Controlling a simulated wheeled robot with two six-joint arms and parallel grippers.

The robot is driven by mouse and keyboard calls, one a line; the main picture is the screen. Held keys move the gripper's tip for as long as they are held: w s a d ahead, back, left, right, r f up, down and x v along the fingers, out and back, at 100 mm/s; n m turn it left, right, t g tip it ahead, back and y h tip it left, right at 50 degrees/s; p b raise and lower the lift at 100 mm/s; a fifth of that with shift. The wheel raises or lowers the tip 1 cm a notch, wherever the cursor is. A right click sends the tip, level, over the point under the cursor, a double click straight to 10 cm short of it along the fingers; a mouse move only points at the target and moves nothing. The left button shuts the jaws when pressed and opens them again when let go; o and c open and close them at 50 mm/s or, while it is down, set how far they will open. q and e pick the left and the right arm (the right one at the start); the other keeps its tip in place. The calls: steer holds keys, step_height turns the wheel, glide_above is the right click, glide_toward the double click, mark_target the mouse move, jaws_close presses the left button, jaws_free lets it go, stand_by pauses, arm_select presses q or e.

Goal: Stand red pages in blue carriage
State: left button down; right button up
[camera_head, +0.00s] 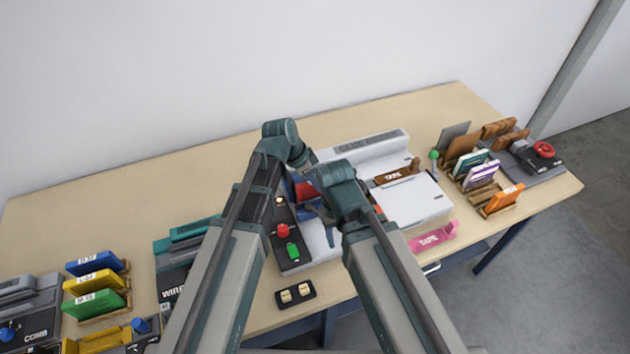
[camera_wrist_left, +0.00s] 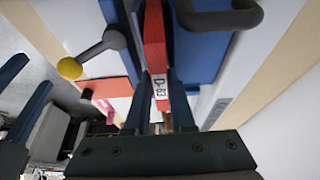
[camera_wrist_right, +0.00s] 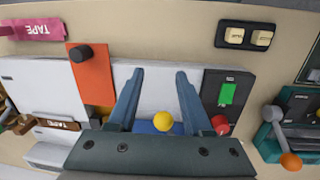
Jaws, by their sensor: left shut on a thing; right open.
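The red pages (camera_wrist_left: 155,45), a block with a white label reading D-63, are between the fingers of my left gripper (camera_wrist_left: 158,80), which is shut on them. In the head view the red pages (camera_head: 304,191) show only partly behind my arms. The blue carriage (camera_wrist_left: 203,50) lies close beside the pages in the left wrist view; whether they touch or the pages stand inside it I cannot tell. My right gripper (camera_wrist_right: 160,75) is open and empty above the white machine. A yellow knob (camera_wrist_right: 163,120) and part of the blue carriage (camera_wrist_right: 145,128) show behind its fingers.
The white machine (camera_head: 415,198) carries a brown TAPE piece (camera_head: 397,173). A dark panel with a red knob (camera_head: 283,231) and green switch (camera_head: 293,251) stands at its left. Racks of coloured blocks stand left and right. The back of the table (camera_head: 150,175) is clear.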

arm_select(q)
steer(key=shift+f+b, duration=0.6)
steer(key=c, duration=1)
jaws_free()
steer(key=shift+c, duration=0.2)
steer(key=shift+r, duration=0.15)
steer(key=p+v, duration=1)
steer(key=v, duration=0.1)
steer(key=shift+a, duration=0.1)
steer(key=shift+s+f, duration=0.1)
steer(key=shift+f, duration=0.1)
steer(key=s+f+n+y+b, duration=0.1)
steer(key=s+f+n+b, duration=0.1)
steer(key=s, duration=0.3)
steer(key=s+f+n+g+y+b, duration=0.1)
steer(key=s+f+n+y+b, duration=0.1)
steer(key=s+f+n, duration=0.1)
steer(key=s+a+f+n+y+b, duration=0.1)
steer(key=s+f+n+y+b, duration=0.1)
steer(key=s, duration=0.4)
steer(key=shift+s+a+f+n+g, duration=0.15)
steer(key=shift+f+n+g, duration=0.1)
steer(key=shift+n, duration=0.3)
steer(key=shift+s+f+n+g, duration=0.15)
steer(key=shift+f+n, duration=0.05)
steer(key=shift+n, duration=0.35)
steer(key=shift+s+a+n, duration=0.15)
steer(key=shift+s+n, duration=0.1)
steer(key=shift+n, duration=0.05)
